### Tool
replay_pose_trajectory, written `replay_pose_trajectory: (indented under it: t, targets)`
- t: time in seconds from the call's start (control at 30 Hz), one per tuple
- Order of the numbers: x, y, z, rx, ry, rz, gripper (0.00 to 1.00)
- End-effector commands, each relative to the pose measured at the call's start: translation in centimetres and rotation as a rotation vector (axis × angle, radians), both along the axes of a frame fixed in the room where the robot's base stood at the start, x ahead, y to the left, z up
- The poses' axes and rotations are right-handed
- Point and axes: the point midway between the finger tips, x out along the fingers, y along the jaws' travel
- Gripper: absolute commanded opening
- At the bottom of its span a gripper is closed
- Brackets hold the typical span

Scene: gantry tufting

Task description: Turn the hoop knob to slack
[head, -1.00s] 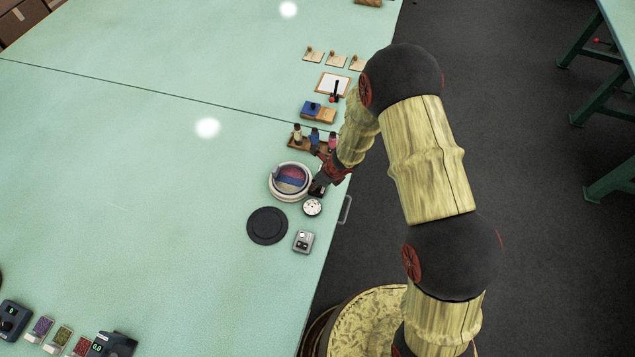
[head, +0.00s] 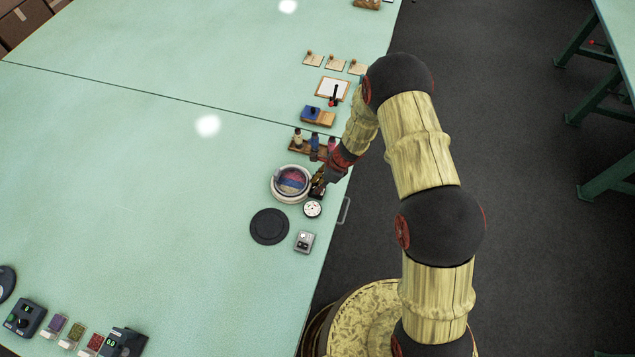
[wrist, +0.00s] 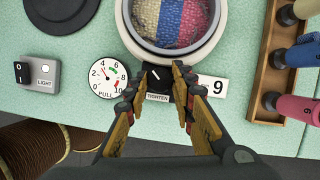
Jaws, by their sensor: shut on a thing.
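The hoop (wrist: 174,38) is a white ring around cloth with red, cream and blue bands; in the head view it (head: 275,190) sits near the table's right edge. The dark hoop knob (wrist: 158,78) with a white pointer line is on a block at the hoop's near side, above a "TIGHTEN" label (wrist: 157,97). My gripper (wrist: 164,72) has its fingertips on both sides of the knob and is shut on it. The fingers hide part of the knob's edge. A white PULL dial (wrist: 108,78) stands just left; its needle reading is hard to make out.
A grey LIGHT switch box (wrist: 38,76) is left of the dial. A black round disc (head: 269,226) lies by the hoop. A "9" plate (wrist: 214,88) is right of the fingers. A wooden rack of spools (wrist: 275,58) stands close on the right. The table's left side is largely clear.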

Motion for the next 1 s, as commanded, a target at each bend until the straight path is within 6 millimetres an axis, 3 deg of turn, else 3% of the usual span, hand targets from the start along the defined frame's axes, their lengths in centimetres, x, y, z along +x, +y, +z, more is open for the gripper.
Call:
replay_pose_trajectory:
  t: [0.4, 0.93, 0.97, 1.0]
  targets:
    - [0.11, -0.01, -0.05, 0.0, 0.0, 0.18, 0.0]
    - [0.15, -0.01, -0.05, 0.0, 0.0, 0.2, 0.0]
    - [0.15, -0.02, -0.04, 0.0, 0.0, 0.2, 0.26]
    - [0.15, -0.02, -0.04, 0.0, 0.0, 0.2, 0.29]
